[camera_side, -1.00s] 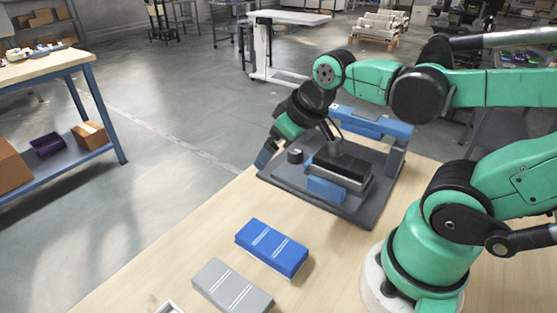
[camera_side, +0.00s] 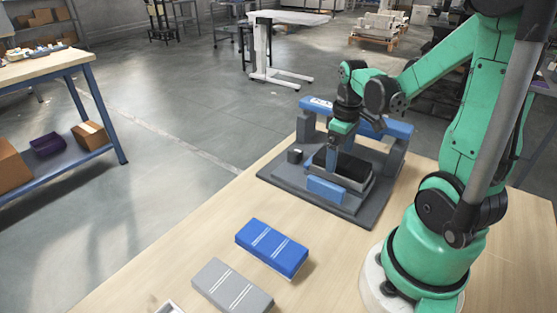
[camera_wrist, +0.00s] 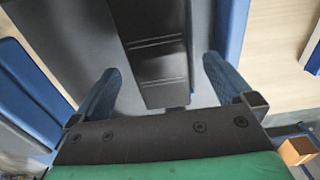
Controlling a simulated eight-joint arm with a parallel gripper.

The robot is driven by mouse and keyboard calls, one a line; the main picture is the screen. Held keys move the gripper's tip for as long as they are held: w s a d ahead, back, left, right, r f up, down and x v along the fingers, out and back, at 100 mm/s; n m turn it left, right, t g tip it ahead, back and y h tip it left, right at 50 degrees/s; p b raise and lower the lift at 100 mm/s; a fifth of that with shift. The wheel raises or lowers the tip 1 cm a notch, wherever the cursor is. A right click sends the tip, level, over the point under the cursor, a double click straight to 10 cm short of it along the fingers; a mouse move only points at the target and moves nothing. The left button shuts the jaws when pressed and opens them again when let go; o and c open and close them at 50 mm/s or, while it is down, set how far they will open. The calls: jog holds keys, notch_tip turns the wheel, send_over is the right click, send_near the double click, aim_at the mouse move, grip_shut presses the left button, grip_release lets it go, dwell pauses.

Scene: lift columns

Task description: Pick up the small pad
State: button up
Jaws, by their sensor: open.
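A black pad (camera_side: 350,168) with two thin lines across it sits in the light-walled holder of the dark grey fixture (camera_side: 360,213). In the wrist view the black pad (camera_wrist: 158,62) lies between the two blue fingers of my gripper (camera_wrist: 160,68), with space on both sides. In the side view my gripper (camera_side: 334,156) points down at the black pad's left end and hides part of it. The gripper is open. A blue pad (camera_side: 271,247) and a grey pad (camera_side: 232,286), both white-striped, lie on the wooden table. I cannot tell which is the small pad.
A blue crossbar (camera_side: 385,125) on posts stands behind the holder, close to my gripper. A blue block (camera_side: 326,190) is at the holder's front and a small dark knob (camera_side: 295,156) at its left.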

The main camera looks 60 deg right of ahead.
jog(key=shift+f, duration=0.45)
grip_shut()
jog(key=shift+r, duration=0.15)
notch_tip(320, 180, up, 27)
dwell(1.6)
